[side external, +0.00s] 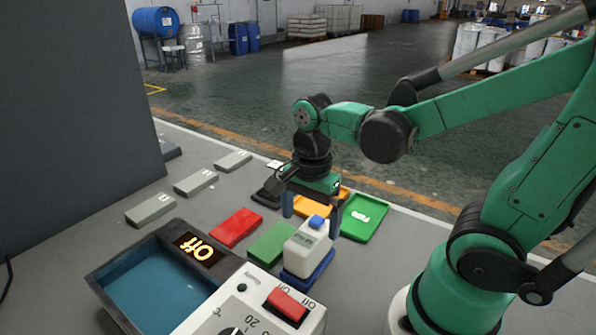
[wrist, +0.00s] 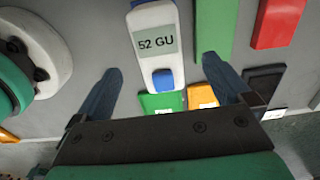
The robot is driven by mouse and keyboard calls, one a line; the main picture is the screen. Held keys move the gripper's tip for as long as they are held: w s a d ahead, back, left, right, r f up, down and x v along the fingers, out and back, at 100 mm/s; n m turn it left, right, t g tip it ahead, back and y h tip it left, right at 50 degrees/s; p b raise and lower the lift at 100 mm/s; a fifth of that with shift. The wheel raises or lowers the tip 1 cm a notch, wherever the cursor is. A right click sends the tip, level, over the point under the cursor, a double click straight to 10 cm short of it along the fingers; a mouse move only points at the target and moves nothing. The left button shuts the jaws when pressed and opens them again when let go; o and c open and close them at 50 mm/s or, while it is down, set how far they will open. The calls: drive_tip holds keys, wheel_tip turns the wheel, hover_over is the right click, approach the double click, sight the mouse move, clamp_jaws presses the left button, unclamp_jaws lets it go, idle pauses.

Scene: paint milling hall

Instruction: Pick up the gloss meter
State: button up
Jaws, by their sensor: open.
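The gloss meter (side external: 305,246) is a white device with a blue button on top, on a blue base (side external: 308,272) on the grey table. In the wrist view the gloss meter (wrist: 153,22) shows a "52 GU" display and its blue button. My gripper (side external: 311,208) is open and empty, with its fingers pointing down just behind the meter in the side view. In the wrist view my gripper (wrist: 162,65) has one fingertip to each side of the meter's button end, with gaps visible. I cannot tell the exact height of the fingertips over the meter.
A red block (side external: 236,228) and a green block (side external: 271,244) lie left of the meter. A bath (side external: 120,262) with a red-switched control box (side external: 262,304) stands in front. Grey blocks (side external: 195,182) lie farther left.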

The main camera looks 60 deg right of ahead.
sight(310, 232)
drive_tip(key=shift+f, duration=3.1)
drive_tip(key=shift+c, duration=0.2)
clamp_jaws()
